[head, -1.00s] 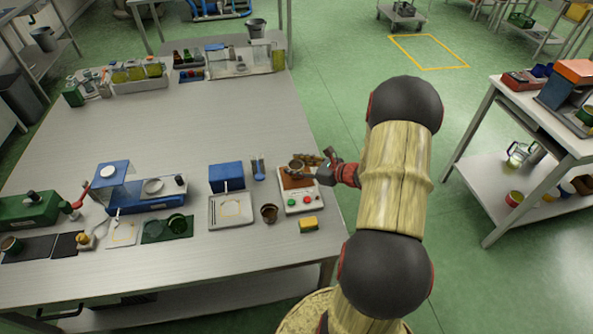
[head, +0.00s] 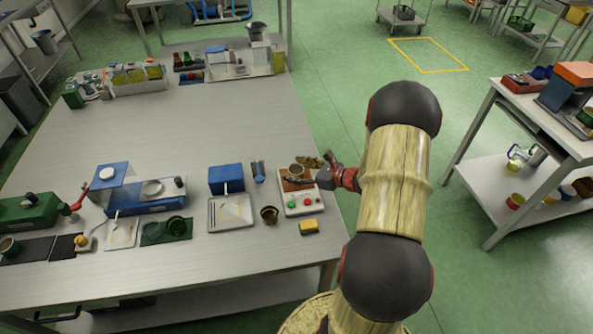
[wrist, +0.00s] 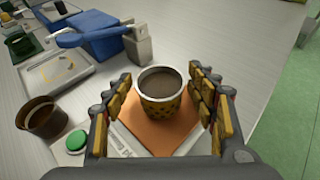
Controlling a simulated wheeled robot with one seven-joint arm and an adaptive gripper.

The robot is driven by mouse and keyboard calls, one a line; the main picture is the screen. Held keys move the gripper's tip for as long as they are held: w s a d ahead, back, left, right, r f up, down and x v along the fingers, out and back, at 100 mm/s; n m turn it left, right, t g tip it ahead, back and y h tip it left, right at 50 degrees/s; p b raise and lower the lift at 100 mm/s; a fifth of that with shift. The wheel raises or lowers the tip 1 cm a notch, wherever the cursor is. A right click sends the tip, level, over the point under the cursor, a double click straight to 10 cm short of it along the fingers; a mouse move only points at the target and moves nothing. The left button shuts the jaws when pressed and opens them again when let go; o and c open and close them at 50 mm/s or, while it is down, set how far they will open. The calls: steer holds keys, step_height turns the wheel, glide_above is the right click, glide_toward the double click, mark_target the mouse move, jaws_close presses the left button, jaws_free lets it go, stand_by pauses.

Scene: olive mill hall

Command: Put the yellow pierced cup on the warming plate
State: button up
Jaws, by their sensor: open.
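The yellow pierced cup (wrist: 161,98) stands upright on the orange top (wrist: 186,128) of the warming plate, with a dark hollow inside and dark holes in its wall. In the head view the cup (head: 296,170) is small, on the brown-orange pad of the warming plate (head: 302,207), a white unit with red and green buttons. My gripper (wrist: 160,76) is open, its yellow-padded fingers on either side of the cup with gaps showing on both sides. In the head view my gripper (head: 318,172) is at the cup's right, partly hidden by its own wrist.
A brown cup (wrist: 42,118) stands left of the plate, near the green button. A yellow sponge-like block (head: 309,227) lies in front. A blue box (head: 226,178) and a white tray (head: 230,212) are to the left. The table's right edge is close by.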

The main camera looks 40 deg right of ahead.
steer(key=shift+r, duration=0.25)
steer(key=p+v, duration=0.4)
steer(key=v, duration=0.8)
steer(key=w+a+r+n+g+y, duration=0.1)
steer(key=a+r+n+g, duration=0.1)
steer(key=a+r+n, duration=0.45)
steer(key=a+r+n+g+y, duration=0.1)
steer(key=a+n+g+y, duration=0.2)
steer(key=a, duration=0.6)
steer(key=w+a+r+n+g, duration=0.1)
steer(key=a+r+n+g, duration=0.1)
steer(key=a+r+n, duration=0.35)
steer(key=s+a+r+n+h, duration=0.7)
steer(key=s+a+r+n, duration=0.4)
steer(key=n, duration=0.7)
steer(key=shift+s+a+b, duration=0.3)
steer(key=shift+s+a, duration=0.55)
